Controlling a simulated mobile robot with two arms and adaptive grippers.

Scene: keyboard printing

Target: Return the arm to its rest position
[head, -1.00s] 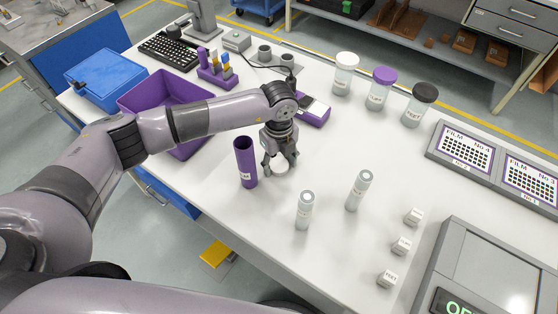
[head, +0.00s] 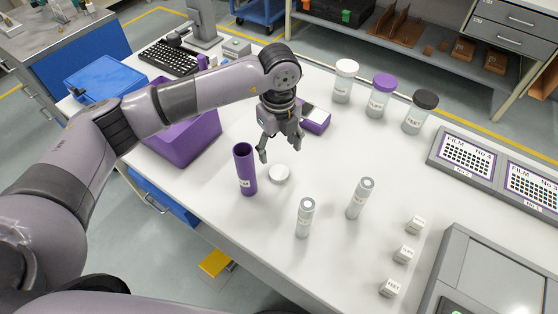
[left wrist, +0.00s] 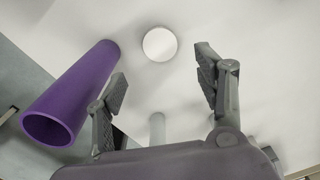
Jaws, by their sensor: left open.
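My left gripper (head: 280,155) is open and empty above the white table (head: 320,165). A small round white cap (head: 279,174) lies on the table just below its fingers, apart from them. In the left wrist view the white cap (left wrist: 160,44) shows beyond the gap between the two open fingers (left wrist: 163,88). A purple tube (head: 245,170) stands upright left of the cap, with its open top up. The purple tube (left wrist: 72,95) is also left of the fingers in the left wrist view. My right gripper is not in view.
Two grey tubes (head: 305,217) (head: 361,198) stand right of the cap. Several white labelled cubes (head: 404,254) lie farther right. Three lidded jars (head: 381,96) stand at the back. A purple bin (head: 190,141) sits behind my left arm. Film panels (head: 466,158) are at the right.

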